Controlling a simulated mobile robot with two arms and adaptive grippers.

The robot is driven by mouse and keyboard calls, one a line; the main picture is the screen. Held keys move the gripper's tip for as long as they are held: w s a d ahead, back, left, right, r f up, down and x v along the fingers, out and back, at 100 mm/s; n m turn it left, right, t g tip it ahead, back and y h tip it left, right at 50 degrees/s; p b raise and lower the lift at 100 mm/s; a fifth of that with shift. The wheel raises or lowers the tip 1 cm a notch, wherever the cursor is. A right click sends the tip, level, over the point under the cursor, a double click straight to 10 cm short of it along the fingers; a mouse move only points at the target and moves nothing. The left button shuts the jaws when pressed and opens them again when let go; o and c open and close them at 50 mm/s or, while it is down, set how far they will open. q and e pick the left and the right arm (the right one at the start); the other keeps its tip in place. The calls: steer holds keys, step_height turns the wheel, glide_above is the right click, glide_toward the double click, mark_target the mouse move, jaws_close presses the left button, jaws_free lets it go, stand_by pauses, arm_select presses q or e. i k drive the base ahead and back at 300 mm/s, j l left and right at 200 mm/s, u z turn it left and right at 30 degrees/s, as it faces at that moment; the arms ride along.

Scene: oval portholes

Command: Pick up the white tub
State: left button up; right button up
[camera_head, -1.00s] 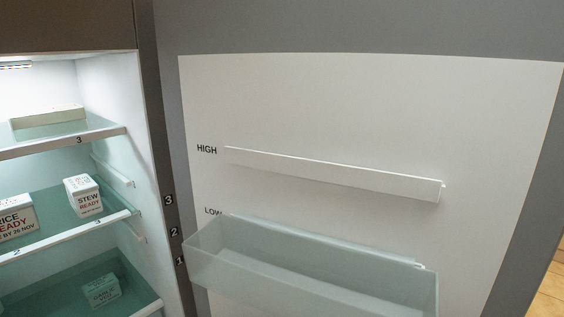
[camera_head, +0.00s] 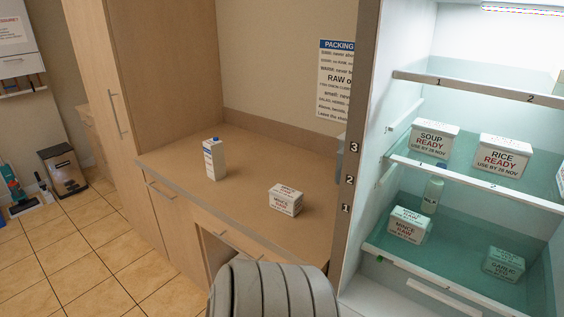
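A white tub (camera_head: 286,200) with dark and red lettering stands on the wooden counter (camera_head: 240,220), near its front edge and right of a carton. More white tubs are in the open fridge. The soup tub (camera_head: 434,139) and the rice tub (camera_head: 500,156) stand on the middle shelf. The mince tub (camera_head: 408,225), marked RAW, stands on the low level at left. A greenish-looking garlic tub (camera_head: 503,264) is at lower right. Neither gripper shows in this view.
A white and blue carton (camera_head: 214,160) stands on the counter. A pale bottle (camera_head: 432,196) is behind the mince tub. A grey ribbed rounded shape (camera_head: 272,290) blocks the bottom centre. A packing notice (camera_head: 335,80) hangs behind. A bin (camera_head: 65,172) stands far left; tiled floor there is clear.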

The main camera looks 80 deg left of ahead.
mark_target(288, 201)
steer(key=u, duration=2.6)
